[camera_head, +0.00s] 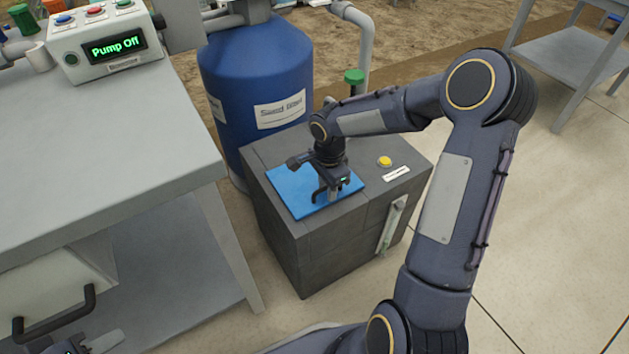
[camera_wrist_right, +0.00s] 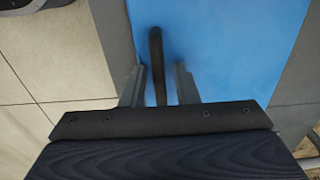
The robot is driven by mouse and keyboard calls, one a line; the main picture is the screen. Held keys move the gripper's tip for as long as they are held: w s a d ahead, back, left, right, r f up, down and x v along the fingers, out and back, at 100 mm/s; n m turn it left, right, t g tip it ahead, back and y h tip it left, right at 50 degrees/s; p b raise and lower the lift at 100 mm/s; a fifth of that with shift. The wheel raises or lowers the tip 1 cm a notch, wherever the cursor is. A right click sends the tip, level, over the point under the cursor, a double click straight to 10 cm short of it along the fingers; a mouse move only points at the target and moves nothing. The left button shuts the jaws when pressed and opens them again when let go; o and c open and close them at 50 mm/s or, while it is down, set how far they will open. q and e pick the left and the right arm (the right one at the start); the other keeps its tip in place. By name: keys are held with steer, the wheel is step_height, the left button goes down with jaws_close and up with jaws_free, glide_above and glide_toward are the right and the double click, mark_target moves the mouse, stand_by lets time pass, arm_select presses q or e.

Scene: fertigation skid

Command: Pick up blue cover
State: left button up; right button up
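The blue cover (camera_head: 289,184) is a flat square plate lying on top of a dark grey box (camera_head: 330,262). It also fills the upper middle of the right wrist view (camera_wrist_right: 225,50). A dark bar handle (camera_wrist_right: 156,60) stands on the cover. My right gripper (camera_head: 328,192) is low over the cover. In the right wrist view its two fingers (camera_wrist_right: 160,85) are on either side of the handle, with a gap visible on both sides. My left gripper (camera_head: 85,345) shows only partly at the bottom left; its fingers cannot be made out clearly.
The grey box also carries a yellow button (camera_head: 384,161) and a side handle (camera_head: 392,226). A blue tank (camera_head: 255,75) stands behind it. A grey table (camera_head: 100,140) with a "Pump Off" control box (camera_head: 108,45) is at left. Tiled floor is clear at right.

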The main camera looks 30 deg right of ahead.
jaws_close()
